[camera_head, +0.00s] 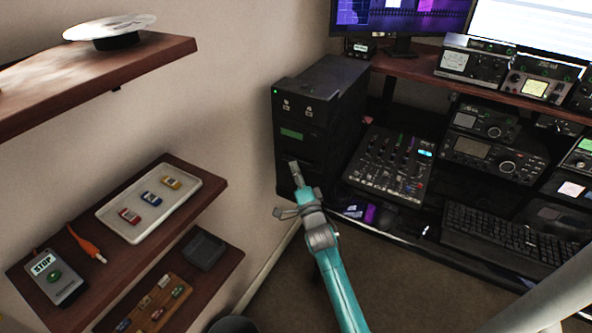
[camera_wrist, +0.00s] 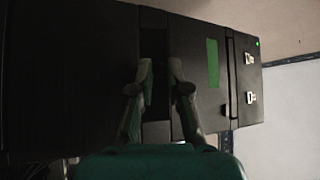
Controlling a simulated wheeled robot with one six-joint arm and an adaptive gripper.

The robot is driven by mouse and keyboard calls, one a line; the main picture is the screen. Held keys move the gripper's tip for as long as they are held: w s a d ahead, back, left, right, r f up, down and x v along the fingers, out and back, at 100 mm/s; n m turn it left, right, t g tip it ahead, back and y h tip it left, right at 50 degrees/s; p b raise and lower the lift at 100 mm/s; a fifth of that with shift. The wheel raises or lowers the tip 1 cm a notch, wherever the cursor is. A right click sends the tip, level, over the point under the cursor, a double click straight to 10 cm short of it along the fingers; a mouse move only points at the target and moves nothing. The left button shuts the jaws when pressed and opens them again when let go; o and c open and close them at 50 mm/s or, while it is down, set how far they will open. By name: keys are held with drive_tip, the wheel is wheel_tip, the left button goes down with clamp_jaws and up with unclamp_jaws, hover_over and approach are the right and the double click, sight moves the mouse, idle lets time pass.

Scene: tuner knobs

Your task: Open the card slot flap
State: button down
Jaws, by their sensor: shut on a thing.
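My gripper (camera_head: 295,170) is at the tower's front, below the label. In the wrist view the case front lies sideways, with the green label (camera_wrist: 212,63) right of my fingers. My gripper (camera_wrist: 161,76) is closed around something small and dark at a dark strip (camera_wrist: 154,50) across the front. This looks like the card slot flap, but its edges blend into the black case. I cannot tell how far the flap is swung.
The desk (camera_head: 398,65) with radios, a mixer (camera_head: 391,165) and a keyboard (camera_head: 505,235) is on the right. The floor before the tower is clear.

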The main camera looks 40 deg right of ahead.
drive_tip(key=shift+f+n+t+y, duration=0.35)
drive_tip(key=shift+n+t, duration=0.4)
drive_tip(key=shift+n, duration=0.35)
drive_tip(key=shift+f+n+t+y, duration=0.35)
drive_tip(key=shift+n+t, duration=0.4)
drive_tip(key=shift+n, duration=0.35)
drive_tip(key=c, duration=1.2)
unclamp_jaws()
drive_tip(key=shift+o, duration=0.2)
drive_tip(key=v, duration=0.8)
drive_tip(key=shift+d+f, duration=0.1)
drive_tip(key=shift+f, duration=0.05)
